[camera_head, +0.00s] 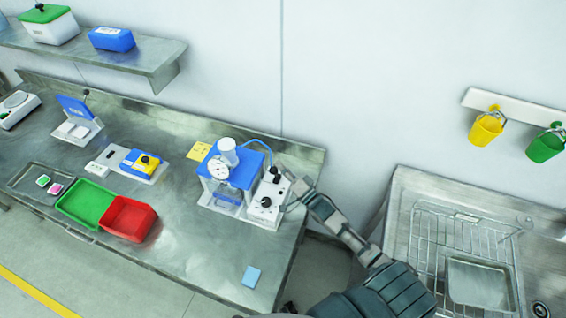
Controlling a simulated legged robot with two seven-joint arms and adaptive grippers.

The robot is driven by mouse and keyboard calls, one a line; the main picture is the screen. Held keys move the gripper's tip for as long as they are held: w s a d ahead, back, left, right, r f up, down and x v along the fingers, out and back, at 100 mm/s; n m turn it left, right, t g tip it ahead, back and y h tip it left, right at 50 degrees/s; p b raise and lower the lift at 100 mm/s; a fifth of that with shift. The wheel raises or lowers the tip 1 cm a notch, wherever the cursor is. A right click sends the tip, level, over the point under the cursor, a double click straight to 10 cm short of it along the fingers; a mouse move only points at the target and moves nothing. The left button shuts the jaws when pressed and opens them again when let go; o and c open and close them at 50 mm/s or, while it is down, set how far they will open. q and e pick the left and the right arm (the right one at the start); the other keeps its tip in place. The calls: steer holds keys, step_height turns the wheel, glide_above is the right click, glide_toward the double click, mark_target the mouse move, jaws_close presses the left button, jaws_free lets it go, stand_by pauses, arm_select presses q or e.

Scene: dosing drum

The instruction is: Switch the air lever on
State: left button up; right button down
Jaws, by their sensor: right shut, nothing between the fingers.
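The dosing drum (229,173) with a blue lid and a round gauge stands on the steel bench. A white control box (262,217) stands against its right side. It carries a black knob (266,202) and, behind that, a small black-tipped part (277,178) that looks like the lever. I cannot tell which way it is set. My right gripper (290,178) reaches in from the lower right. Its fingers are shut and empty, just right of the black-tipped part; I cannot tell whether they touch it. My left gripper is not in view.
A green tray (84,203) and a red tray (129,218) lie left on the bench. A blue card (251,277) lies near the front edge. A sink (480,210) with a wire rack is at the right. A blue hose (258,143) arches behind the drum.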

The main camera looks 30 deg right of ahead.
steer(key=shift+s+a+f+n+y+b, duration=0.25)
steer(key=shift+s+a+n, duration=0.1)
steer(key=shift+s+n, duration=0.15)
steer(key=shift+s+a+f+n+y+b, duration=0.15)
steer(key=shift+s+a+f+n, duration=0.05)
steer(key=shift+s+a+n, duration=0.25)
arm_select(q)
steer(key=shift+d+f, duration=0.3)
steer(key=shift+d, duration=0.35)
arm_select(e)
steer(key=shift+d, duration=0.1)
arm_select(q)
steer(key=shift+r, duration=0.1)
arm_select(e)
steer(key=shift+w+r, duration=0.1)
